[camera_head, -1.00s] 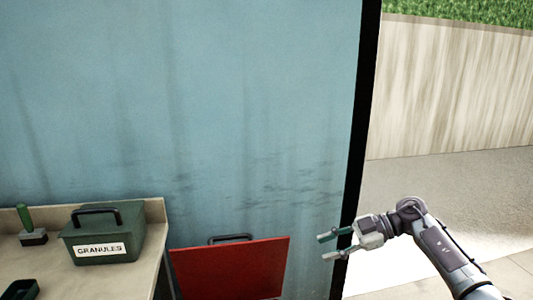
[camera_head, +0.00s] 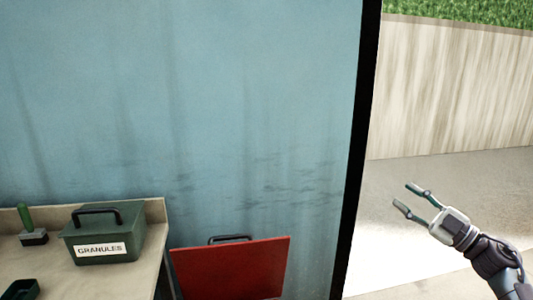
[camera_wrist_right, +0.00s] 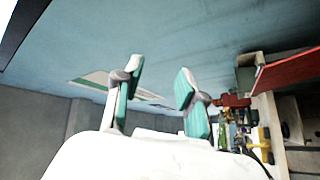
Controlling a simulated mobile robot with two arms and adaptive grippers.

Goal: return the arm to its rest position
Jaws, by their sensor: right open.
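My right gripper (camera_head: 406,198) is at the right of the head view, in front of the pale paved ground beyond the dark wall edge. Its two fingers are spread apart with nothing between them. The right wrist view also shows the open fingers (camera_wrist_right: 157,92), with green pads and an empty gap. My left gripper does not show in either view.
A bench (camera_head: 149,240) at the left bears a green GRANULES box (camera_head: 122,232) and a green-handled brush (camera_head: 30,228). A red panel (camera_head: 230,270) stands right of it, before the blue wall (camera_head: 200,110). A black post (camera_head: 360,140) ends the wall. The space around my right gripper looks clear.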

